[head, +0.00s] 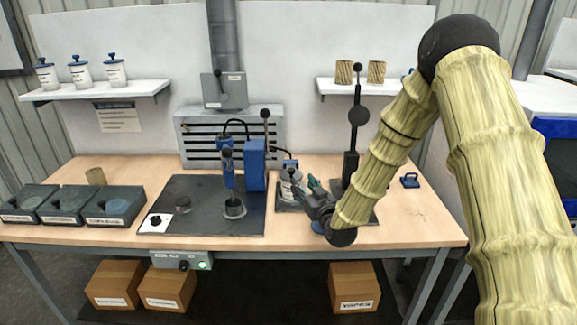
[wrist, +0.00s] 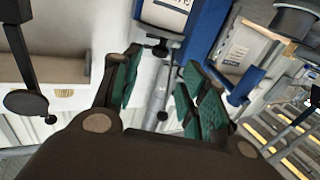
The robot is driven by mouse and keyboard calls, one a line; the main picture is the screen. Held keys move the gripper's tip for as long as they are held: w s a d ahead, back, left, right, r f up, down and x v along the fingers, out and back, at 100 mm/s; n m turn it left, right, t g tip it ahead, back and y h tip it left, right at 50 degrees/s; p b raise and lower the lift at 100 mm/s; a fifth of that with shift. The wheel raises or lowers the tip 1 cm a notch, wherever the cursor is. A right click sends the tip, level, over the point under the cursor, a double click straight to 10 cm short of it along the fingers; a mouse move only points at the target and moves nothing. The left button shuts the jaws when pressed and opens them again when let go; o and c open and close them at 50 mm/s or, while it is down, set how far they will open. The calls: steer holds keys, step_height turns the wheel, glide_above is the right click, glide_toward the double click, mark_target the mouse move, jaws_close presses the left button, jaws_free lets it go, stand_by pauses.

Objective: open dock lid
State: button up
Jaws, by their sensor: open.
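My gripper (head: 314,189) is open, with green finger pads, over the right half of the bench. It also shows in the wrist view (wrist: 162,95), with a grey metal rod (wrist: 158,95) in the gap between its fingers; I cannot tell if they touch it. A white labelled canister (head: 290,186) stands just left of my gripper on a dark base. The wrist view shows a white labelled part (wrist: 165,12) beside a blue body (wrist: 205,30), beyond the fingers. I cannot clearly make out which part is the dock lid.
A black lever stand (head: 352,165) rises close behind my arm. A blue press (head: 254,165) stands on the dark mat (head: 200,195) to the left. Grey boxes (head: 110,207) line the left end. A blue clip-like item (head: 410,181) lies right; bare bench surrounds it.

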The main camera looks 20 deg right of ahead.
mark_target(293, 171)
steer(key=w+p, duration=0.1)
steer(key=w, duration=0.4)
steer(key=w+a+p, duration=0.1)
steer(key=w, duration=0.2)
steer(key=shift+w+r+p, duration=0.3)
steer(key=shift+w+p, duration=0.05)
steer(key=shift+w+f, duration=0.15)
steer(key=shift+w, duration=0.55)
jaws_close()
